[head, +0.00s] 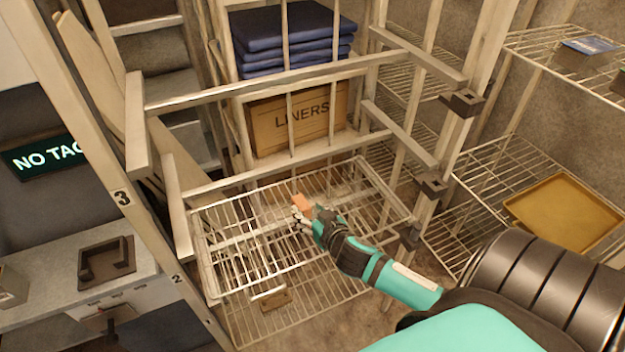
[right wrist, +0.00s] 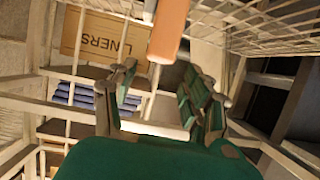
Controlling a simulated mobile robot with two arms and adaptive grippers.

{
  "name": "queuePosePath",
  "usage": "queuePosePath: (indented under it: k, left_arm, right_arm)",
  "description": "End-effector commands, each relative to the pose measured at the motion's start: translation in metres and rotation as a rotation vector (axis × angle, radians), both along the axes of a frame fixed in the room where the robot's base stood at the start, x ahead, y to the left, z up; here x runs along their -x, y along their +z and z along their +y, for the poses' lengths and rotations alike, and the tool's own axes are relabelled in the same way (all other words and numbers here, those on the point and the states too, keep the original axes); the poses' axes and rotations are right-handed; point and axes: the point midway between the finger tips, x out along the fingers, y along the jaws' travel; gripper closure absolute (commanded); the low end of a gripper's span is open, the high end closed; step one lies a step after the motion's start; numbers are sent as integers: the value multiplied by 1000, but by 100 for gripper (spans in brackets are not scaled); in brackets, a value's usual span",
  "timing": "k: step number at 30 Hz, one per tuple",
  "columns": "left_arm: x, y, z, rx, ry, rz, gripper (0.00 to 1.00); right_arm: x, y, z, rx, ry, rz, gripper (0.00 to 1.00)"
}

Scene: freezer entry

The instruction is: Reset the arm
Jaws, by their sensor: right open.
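My right arm reaches in from the lower right of the head view. Its gripper (head: 301,216) is over the wire basket (head: 203,262) and is open. A small orange block (head: 302,202) shows right at the fingertips in the head view. In the right wrist view the orange block (right wrist: 169,30) shows beyond the spread fingers of the gripper (right wrist: 163,88), and no finger is closed on it. I cannot tell whether a finger touches it. My left gripper is not in view.
Pale rack bars (head: 270,83) stand close around the arm. Behind them are a LINERS box (head: 300,118) and folded blue cloths (head: 290,30). A yellow tray (head: 563,212) lies on the right wire shelf. A counter (head: 60,290) stands at left.

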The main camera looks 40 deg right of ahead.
Motion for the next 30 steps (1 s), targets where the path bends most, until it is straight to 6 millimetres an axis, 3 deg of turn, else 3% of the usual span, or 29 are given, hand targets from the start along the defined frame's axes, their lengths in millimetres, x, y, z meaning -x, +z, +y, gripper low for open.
queuePosePath:
  k: [6,23,26,30]
  left_arm:
    - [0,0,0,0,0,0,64]
    - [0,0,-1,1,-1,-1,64]
    - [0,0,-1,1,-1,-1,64]
    - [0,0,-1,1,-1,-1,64]
  right_arm:
    - [13,6,2,0,-2,0,49]
    - [14,5,3,0,-4,5,49]
    - [26,0,11,7,-21,59,49]
    - [69,-13,37,29,-39,255,49]
